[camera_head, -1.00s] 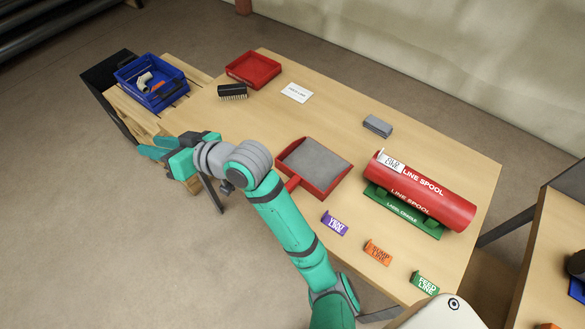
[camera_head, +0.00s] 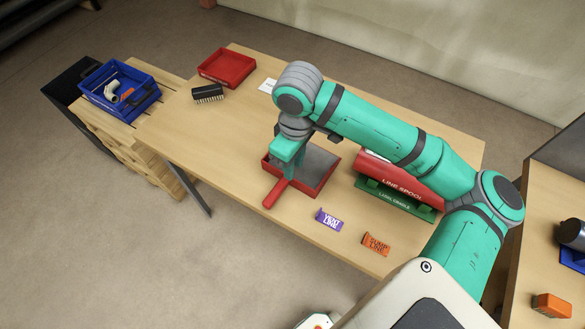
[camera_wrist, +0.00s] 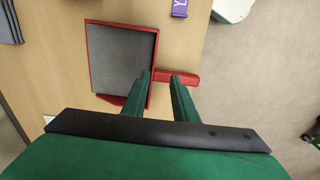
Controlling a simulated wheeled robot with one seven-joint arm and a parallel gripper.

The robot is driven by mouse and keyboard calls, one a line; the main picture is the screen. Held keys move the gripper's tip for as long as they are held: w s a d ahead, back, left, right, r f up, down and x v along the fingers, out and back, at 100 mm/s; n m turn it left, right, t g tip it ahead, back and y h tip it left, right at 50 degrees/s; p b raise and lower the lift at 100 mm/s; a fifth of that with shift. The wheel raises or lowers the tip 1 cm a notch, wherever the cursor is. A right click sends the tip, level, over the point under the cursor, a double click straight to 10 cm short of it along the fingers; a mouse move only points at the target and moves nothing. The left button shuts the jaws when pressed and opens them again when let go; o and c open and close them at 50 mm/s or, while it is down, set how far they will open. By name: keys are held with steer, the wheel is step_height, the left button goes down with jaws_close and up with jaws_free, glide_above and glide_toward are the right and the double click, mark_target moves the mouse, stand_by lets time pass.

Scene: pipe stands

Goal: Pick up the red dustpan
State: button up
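The red dustpan (camera_head: 322,190) with a grey inner face lies on the wooden table, its red handle (camera_head: 276,194) pointing to the lower left. In the wrist view the dustpan (camera_wrist: 121,60) is at the upper left, and its handle (camera_wrist: 183,76) sticks out to the right. My gripper (camera_head: 283,172) is over the dustpan near the handle's root. In the wrist view my gripper (camera_wrist: 161,80) is open, with a gap between its fingers. One fingertip is by the pan's rim and the other overlaps the handle. I cannot tell whether they touch.
The red line spool (camera_head: 400,182) on its green cradle (camera_head: 392,198) is to the right, partly behind my arm. Purple (camera_head: 328,220) and orange (camera_head: 376,244) labels lie near the front edge. A black-bristled brush (camera_head: 208,94), red tray (camera_head: 227,68) and blue bin (camera_head: 120,92) are at left.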

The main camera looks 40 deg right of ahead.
mark_target(298, 182)
steer(key=f, duration=0.5)
steer(key=shift+s+d+f, duration=0.35)
steer(key=shift+d, duration=0.05)
steer(key=shift+w+d+f, duration=0.15)
steer(key=shift+f, duration=1.15)
steer(key=shift+w+d+f, duration=0.1)
steer(key=shift+d+f, duration=0.05)
steer(key=shift+f, duration=1.1)
jaws_close()
